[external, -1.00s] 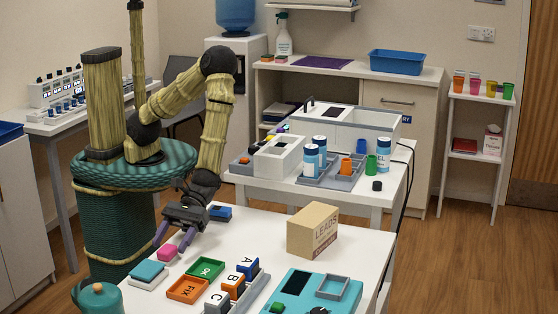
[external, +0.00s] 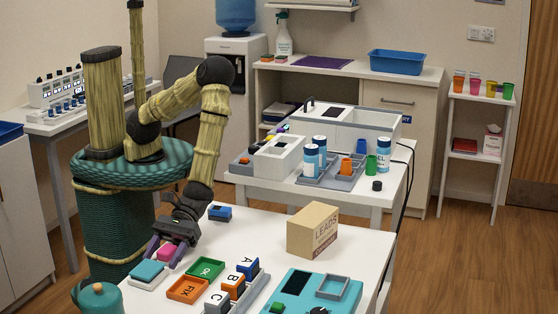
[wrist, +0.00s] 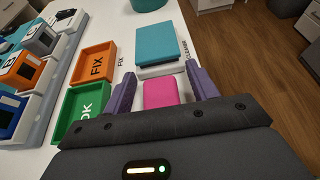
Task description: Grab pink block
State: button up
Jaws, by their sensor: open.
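The pink block (wrist: 160,92) lies on the white table between the two purple fingers of my gripper (wrist: 162,88) in the wrist view. The fingers are apart, one on each side of the block, with a small gap showing to the left. In the external view the pink block (external: 167,250) shows between the fingers of my gripper (external: 166,248), which reaches down at the table's left edge. Whether a finger touches the block on the right is hard to tell.
A teal pad on a white base (wrist: 160,45) sits just beyond the fingertips. An orange FIX tray (wrist: 95,65) and a green OK tray (wrist: 83,110) lie close to the left. A blue block (external: 220,213) and a cardboard box (external: 312,231) stand further off.

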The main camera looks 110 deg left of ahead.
aim_at(163, 252)
jog(key=c, duration=1.1)
jog(key=shift+o, duration=0.2)
jog(key=shift+r, duration=0.15)
notch_tip(163, 252, up, 10)
jog(key=shift+f+p, duration=0.1)
jog(key=shift+p, duration=0.25)
